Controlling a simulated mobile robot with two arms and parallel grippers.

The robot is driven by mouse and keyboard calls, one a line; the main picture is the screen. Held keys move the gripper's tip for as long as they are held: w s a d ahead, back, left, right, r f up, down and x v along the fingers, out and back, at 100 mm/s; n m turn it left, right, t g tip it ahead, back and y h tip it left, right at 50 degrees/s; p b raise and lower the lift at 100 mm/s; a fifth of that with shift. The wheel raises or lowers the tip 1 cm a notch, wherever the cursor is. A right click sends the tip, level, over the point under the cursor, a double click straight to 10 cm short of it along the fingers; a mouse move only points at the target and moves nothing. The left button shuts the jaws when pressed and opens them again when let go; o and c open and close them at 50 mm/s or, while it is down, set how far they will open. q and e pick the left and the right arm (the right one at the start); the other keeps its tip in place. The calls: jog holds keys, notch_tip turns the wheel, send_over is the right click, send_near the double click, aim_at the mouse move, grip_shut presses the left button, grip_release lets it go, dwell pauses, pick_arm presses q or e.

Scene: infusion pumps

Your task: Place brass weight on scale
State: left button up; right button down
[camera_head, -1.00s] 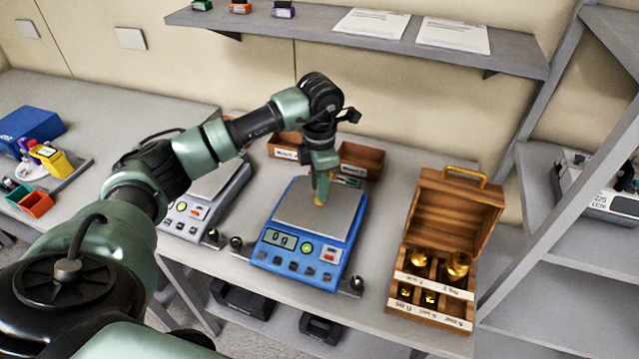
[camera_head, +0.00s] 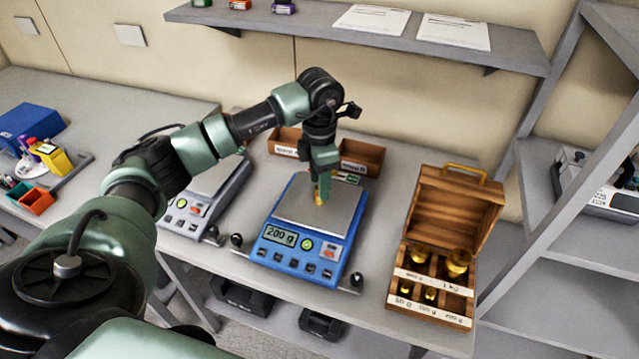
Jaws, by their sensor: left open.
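A small brass weight (camera_head: 318,199) stands on the pan, mostly hidden by my left gripper (camera_head: 321,192). My left gripper points down over the pan, open, with its fingers around or beside the weight; I cannot tell whether they touch it. My right gripper is not in view.
An open wooden box (camera_head: 437,272) with several brass weights stands to the right of the scale. A grey scale (camera_head: 200,207) is on the left, partly behind my arm. Small wooden bins (camera_head: 362,157) stand behind. A shelf (camera_head: 400,40) hangs above.

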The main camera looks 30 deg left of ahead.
pick_arm(q)
notch_tip(320, 180, up, 11)
jog(key=b, duration=0.2)
